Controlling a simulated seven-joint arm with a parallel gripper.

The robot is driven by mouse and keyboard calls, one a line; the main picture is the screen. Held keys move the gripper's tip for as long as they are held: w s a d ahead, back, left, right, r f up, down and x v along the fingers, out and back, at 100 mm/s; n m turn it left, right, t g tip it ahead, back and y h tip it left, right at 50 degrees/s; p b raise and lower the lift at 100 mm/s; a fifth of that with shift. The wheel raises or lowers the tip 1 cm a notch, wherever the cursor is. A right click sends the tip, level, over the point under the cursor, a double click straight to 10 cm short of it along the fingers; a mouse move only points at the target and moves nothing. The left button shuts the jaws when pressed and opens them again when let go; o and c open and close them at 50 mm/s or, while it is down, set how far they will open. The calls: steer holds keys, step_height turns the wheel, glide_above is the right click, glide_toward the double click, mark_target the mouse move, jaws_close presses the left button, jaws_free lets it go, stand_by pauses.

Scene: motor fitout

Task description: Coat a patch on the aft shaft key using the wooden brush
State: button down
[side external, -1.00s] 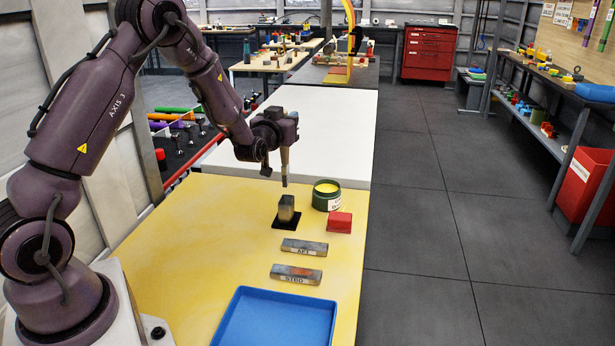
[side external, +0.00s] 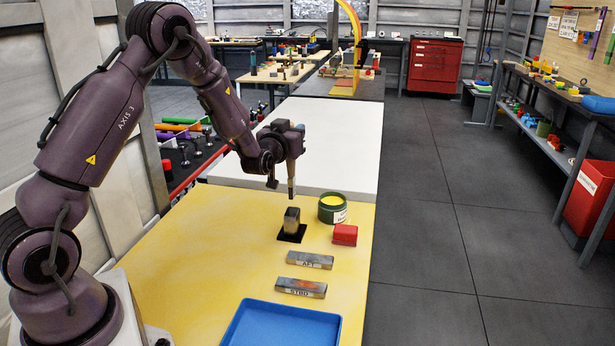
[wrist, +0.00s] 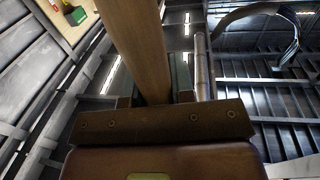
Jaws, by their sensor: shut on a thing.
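My gripper (side external: 291,165) is shut on the wooden brush (side external: 291,188), which hangs nearly upright with its tip down. In the wrist view the brush's wooden handle (wrist: 144,45) runs between the jaws. The tip is above the table's far part, left of the green can of yellow coating (side external: 332,207), and apart from it. The aft shaft key (side external: 309,260) is a grey metal bar labelled AFT, lying nearer the camera. A similar bar labelled STBD (side external: 301,288), with an orange-red patch, lies in front of it. I cannot make out any coating on the aft key.
A dark block (side external: 292,221) stands on a black pad below the brush. A red block (side external: 345,235) sits by the can. A blue tray (side external: 283,323) lies at the near edge. The yellow table (side external: 190,245) is clear on the left.

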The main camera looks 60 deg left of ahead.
steer(key=w+a+n+t+y, duration=0.1)
steer(key=w+a+n+y, duration=0.15)
steer(key=w, duration=0.65)
steer(key=shift+n+h, duration=0.25)
steer(key=shift+n, duration=0.2)
steer(key=shift+s+d+f, duration=0.1)
steer(key=shift+s+f, duration=0.05)
steer(key=shift+f, duration=1.3)
steer(key=shift+s+d+f, duration=0.1)
steer(key=shift+f, duration=2.1)
step_height(320, 180, up, 7)
steer(key=shift+r, duration=0.15)
